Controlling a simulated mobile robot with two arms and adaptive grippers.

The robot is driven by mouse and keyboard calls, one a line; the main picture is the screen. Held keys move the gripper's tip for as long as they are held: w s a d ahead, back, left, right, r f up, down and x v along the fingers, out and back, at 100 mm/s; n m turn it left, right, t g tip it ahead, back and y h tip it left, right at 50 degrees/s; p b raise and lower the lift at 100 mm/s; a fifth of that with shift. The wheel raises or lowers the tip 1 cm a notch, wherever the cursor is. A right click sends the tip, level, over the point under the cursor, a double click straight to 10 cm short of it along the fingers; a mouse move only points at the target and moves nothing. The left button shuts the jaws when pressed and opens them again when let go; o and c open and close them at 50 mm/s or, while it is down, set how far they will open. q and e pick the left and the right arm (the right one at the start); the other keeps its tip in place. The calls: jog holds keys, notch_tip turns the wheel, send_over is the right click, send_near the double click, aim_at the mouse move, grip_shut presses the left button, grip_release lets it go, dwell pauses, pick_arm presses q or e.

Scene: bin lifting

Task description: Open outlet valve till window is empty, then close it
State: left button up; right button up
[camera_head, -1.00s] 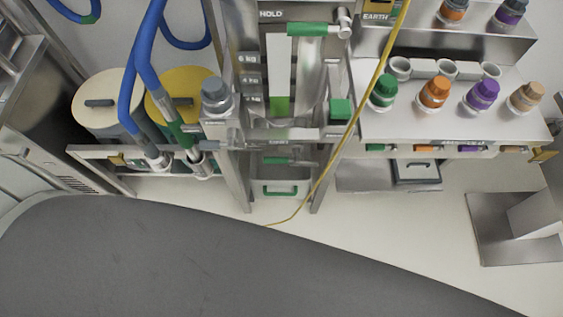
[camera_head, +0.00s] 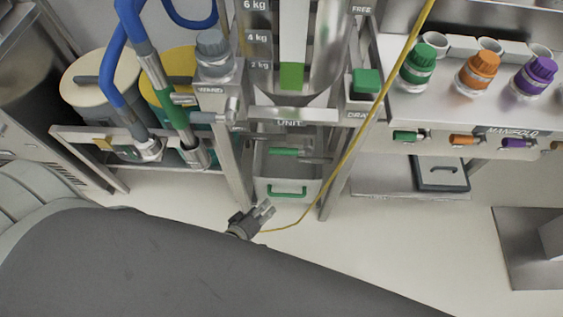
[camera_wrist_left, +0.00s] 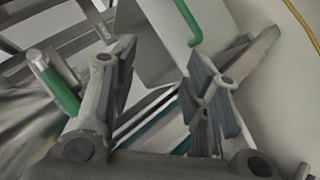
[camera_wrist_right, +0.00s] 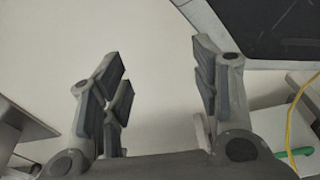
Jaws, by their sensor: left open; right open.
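The outlet valve has a green handle (camera_head: 283,152) under the hopper in the head view. The window (camera_head: 292,50) above it shows green contents (camera_head: 292,76) at its lower end, near the 2 kg mark. A bin (camera_head: 286,170) with a green handle stands below the valve; a green handle also shows in the left wrist view (camera_wrist_left: 188,22). My left gripper (camera_head: 265,211) is open and empty, low in front of the bin and apart from the valve. Its spread fingers fill the left wrist view (camera_wrist_left: 160,95). My right gripper (camera_wrist_right: 160,90) is open and empty in its wrist view, outside the head view.
A yellow cable (camera_head: 372,125) runs diagonally beside the frame to the floor. Blue hoses (camera_head: 128,60) and round containers (camera_head: 100,75) stand left. A manifold shelf (camera_head: 430,105) with coloured caps stands right. A dark tray (camera_head: 440,172) lies on the lower shelf.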

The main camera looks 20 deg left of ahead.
pick_arm(q)
jog(key=w+r+n+t+b, duration=0.3)
jog(key=w+n+b, duration=0.1)
jog(key=n+t+b, duration=0.3)
jog(key=n+b, duration=0.1)
send_near(280, 154)
pick_arm(e)
jog(key=w+f, duration=0.5)
pick_arm(q)
jog(key=w, duration=0.3)
jog(key=w+f, duration=0.1)
jog(key=w, duration=0.2)
jog(key=w+d+b, duration=0.1)
jog(key=w, duration=0.2)
jog(key=shift+w+f, duration=0.3)
jog(key=shift+w, duration=0.1)
jog(key=shift+w+f, duration=0.1)
jog(key=shift+w, duration=0.5)
pick_arm(e)
jog(key=shift+t, duration=0.4)
jog(key=shift+w+a+r, duration=0.2)
jog(key=shift+w+r, duration=0.2)
jog(key=shift+r, duration=0.3)
jog(key=shift+w+a+r, duration=0.2)
jog(key=shift+w+r, duration=0.25)
jog(key=shift+r, duration=0.2)
jog(key=shift+w+a+r, duration=0.2)
jog(key=shift+w+r, duration=0.2)
jog(key=shift+r, duration=0.3)
